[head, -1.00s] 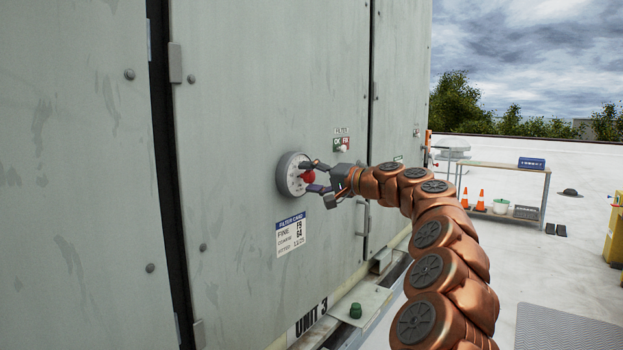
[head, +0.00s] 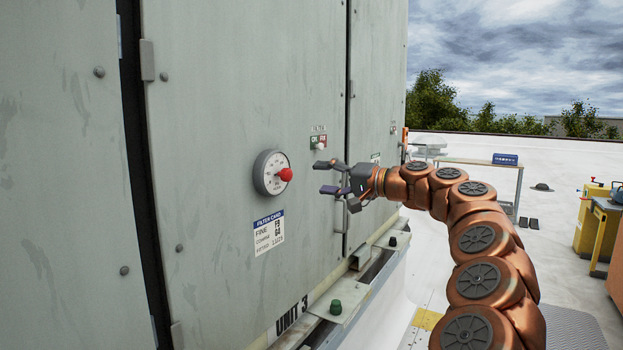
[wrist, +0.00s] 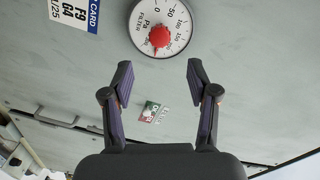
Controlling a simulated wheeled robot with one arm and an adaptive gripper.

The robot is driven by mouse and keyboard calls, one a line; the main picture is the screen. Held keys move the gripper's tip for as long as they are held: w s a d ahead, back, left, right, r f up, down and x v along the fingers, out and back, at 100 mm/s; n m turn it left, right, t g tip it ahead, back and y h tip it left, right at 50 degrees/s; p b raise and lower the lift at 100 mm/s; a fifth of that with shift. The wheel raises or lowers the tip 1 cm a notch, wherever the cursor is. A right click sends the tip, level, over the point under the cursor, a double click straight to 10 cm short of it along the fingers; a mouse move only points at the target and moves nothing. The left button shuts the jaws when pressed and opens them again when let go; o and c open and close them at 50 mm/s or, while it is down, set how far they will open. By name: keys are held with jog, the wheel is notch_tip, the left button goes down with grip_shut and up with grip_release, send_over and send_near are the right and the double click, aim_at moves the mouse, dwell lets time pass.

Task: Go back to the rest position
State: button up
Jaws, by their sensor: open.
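My gripper (head: 326,178) is open and empty, in front of the grey unit door (head: 215,100). It is to the right of the round dial gauge (head: 264,173) with a red knob (head: 285,175), and apart from both. In the wrist view the two fingers of my gripper (wrist: 159,85) stand wide apart. The gauge (wrist: 173,14) and its red knob (wrist: 159,36) show beyond the fingertips, with nothing between them.
A filter card (head: 269,233) is on the door below the gauge. A small filter switch plate (head: 318,139) and a vertical door handle (head: 345,205) are near my gripper. A table (head: 470,163) and yellow equipment (head: 590,225) stand on the open roof to the right.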

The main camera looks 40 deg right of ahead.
jog(key=shift+s+d, duration=0.2)
jog(key=shift+s, duration=0.25)
jog(key=shift+a, duration=0.1)
